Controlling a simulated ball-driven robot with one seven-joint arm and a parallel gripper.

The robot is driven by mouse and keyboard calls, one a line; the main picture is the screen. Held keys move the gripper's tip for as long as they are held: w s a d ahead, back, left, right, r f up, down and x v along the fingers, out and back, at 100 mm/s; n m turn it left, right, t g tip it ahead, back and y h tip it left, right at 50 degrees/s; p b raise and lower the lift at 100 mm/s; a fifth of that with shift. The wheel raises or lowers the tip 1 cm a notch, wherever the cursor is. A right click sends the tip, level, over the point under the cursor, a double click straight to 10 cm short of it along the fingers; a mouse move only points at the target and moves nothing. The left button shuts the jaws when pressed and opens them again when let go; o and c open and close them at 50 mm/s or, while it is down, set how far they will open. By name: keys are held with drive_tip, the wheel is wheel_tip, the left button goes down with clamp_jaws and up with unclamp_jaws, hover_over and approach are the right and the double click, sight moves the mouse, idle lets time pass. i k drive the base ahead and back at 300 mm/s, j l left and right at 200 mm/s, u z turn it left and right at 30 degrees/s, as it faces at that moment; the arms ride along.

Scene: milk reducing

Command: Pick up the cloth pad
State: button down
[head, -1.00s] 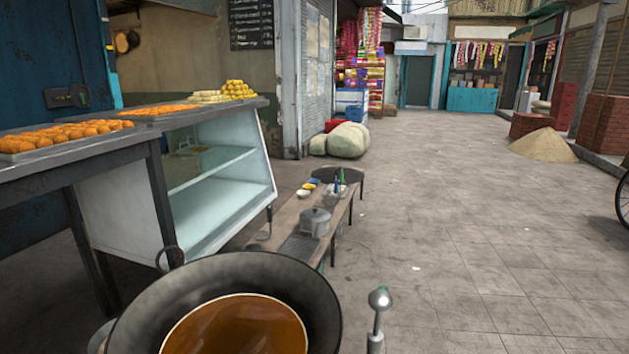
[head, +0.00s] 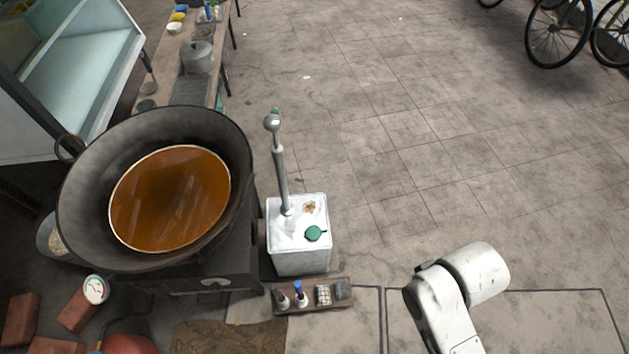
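A small wooden tray (head: 297,309) lies on the floor at the lower middle of the head view. On its right part are a pale checked folded piece (head: 323,294) and a dark grey piece (head: 342,290), side by side. Either may be the cloth pad; at this size I cannot tell which. Two small bottles, one with a blue cap (head: 298,287), stand to their left. My white arm shows at the lower right, well to the right of the tray. My gripper is out of the picture.
A wide pan of brown liquid (head: 170,195) sits on a dark stove left of the tray. A white tin (head: 300,262) with a tall metal pump stands just behind the tray. A bench (head: 160,75) with pots is farther back. Open paving (head: 430,170) lies to the right.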

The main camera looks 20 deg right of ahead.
sight(322, 296)
drive_tip(key=k+j, duration=0.2)
drive_tip(key=k, duration=0.25)
drive_tip(key=k+j+z, duration=0.1)
drive_tip(key=k, duration=0.35)
drive_tip(key=j, duration=0.1)
